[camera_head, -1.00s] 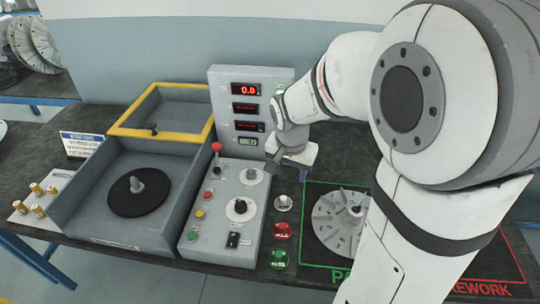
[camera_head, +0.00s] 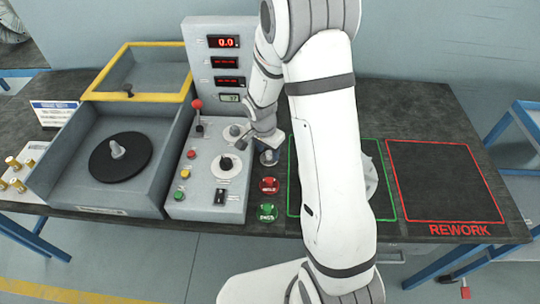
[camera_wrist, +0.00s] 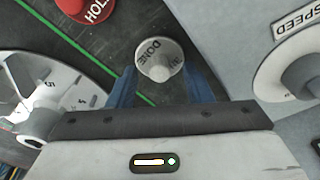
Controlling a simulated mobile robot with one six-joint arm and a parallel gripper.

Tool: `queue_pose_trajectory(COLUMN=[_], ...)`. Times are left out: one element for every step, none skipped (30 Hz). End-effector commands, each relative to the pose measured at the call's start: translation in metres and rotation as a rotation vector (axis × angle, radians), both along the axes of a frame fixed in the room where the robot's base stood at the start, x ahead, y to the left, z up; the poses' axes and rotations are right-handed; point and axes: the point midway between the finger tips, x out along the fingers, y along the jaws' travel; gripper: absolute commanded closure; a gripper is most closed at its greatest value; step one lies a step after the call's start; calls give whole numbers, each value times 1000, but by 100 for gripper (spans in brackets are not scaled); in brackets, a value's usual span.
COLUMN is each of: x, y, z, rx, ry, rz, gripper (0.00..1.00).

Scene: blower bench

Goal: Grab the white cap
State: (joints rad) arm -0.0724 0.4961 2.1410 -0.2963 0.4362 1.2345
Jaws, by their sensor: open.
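The white cap (camera_head: 268,158) is a small round pale button top on the bench, just behind the red button, and my gripper partly covers it in the head view. In the wrist view the cap (camera_wrist: 160,58) is marked "DONE" and faces the camera. My gripper (camera_head: 266,143) is over the cap. In the wrist view my gripper (camera_wrist: 160,75) is open, with one blue finger on each side of the cap. I cannot tell whether either finger touches it.
The red button (camera_head: 269,186) and green button (camera_head: 267,212) stand in front of the cap. The grey control panel (camera_head: 207,200) with knobs is close on the left. A finned disc (camera_head: 370,178) lies to the right, partly behind my arm. The red-outlined rework area (camera_head: 445,180) is empty.

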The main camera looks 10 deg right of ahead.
Motion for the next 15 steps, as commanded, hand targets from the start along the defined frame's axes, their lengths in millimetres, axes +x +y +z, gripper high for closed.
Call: queue_pose_trajectory(x=[0, 0, 1, 1, 1, 1, 1, 1, 1, 1, 1, 1, 1, 1, 1], y=[-1, -1, -2, -2, -2, -2, -2, -2, -2, -2, -2, -2, -2, -2, -2], z=[-5, -7, -9, -10, -11, -12, -12, -11, -11, -11, -11, -11, -11, -11, -11], rx=[0, -1, 0, 0, 0, 1, 1, 1, 1, 1, 1, 1, 1, 0, 0], ry=[2, 2, 2, 0, 0, -1, -1, -1, -1, -1, -1, -1, -1, 0, 0], rz=[0, 1, 1, 1, 1, 1, 1, 0, 0, 0, 0, 0, 0, 0, 0], gripper=[54, 54, 54, 54, 54, 54, 54, 54, 54, 54, 54, 58, 60, 63, 66])
